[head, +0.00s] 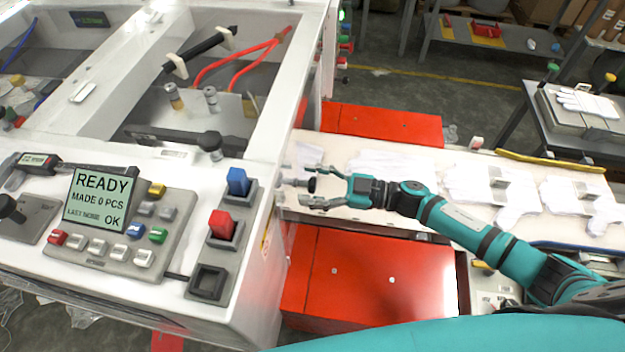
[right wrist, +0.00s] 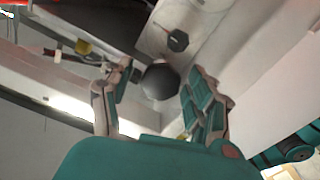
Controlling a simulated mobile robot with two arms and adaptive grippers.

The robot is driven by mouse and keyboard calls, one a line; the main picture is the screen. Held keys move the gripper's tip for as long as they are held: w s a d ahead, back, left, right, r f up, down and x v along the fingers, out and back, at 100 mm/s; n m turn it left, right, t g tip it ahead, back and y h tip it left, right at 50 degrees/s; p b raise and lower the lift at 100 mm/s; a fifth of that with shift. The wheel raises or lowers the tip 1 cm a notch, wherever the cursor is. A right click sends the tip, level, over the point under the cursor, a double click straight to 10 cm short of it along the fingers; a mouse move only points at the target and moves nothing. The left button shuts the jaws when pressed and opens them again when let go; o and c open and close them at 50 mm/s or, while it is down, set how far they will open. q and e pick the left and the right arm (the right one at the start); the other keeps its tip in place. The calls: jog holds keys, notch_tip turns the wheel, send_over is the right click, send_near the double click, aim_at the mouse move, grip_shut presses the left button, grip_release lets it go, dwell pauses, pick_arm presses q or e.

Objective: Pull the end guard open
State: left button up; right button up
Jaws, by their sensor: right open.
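My right gripper (head: 309,186) reaches in from the right, low at the right end of the white machine. It is open, with one finger above and one below a dark round knob (head: 313,184). In the right wrist view the knob (right wrist: 160,83) sits between the spread fingers (right wrist: 163,90), with gaps on both sides. The knob sticks out from the machine's white end wall (head: 270,235). I cannot make out the end guard's edges or whether it is ajar. My left gripper is not in view.
The control panel (head: 120,230) has a display (head: 98,198) reading READY, MADE 0 PCS. Red (head: 222,225) and blue (head: 238,182) switches sit beside it. White gloves (head: 475,185) lie on a pale belt right of the machine, beneath my right arm. Red boxes (head: 375,275) stand below.

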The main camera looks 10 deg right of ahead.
grip_shut()
dwell(0.4)
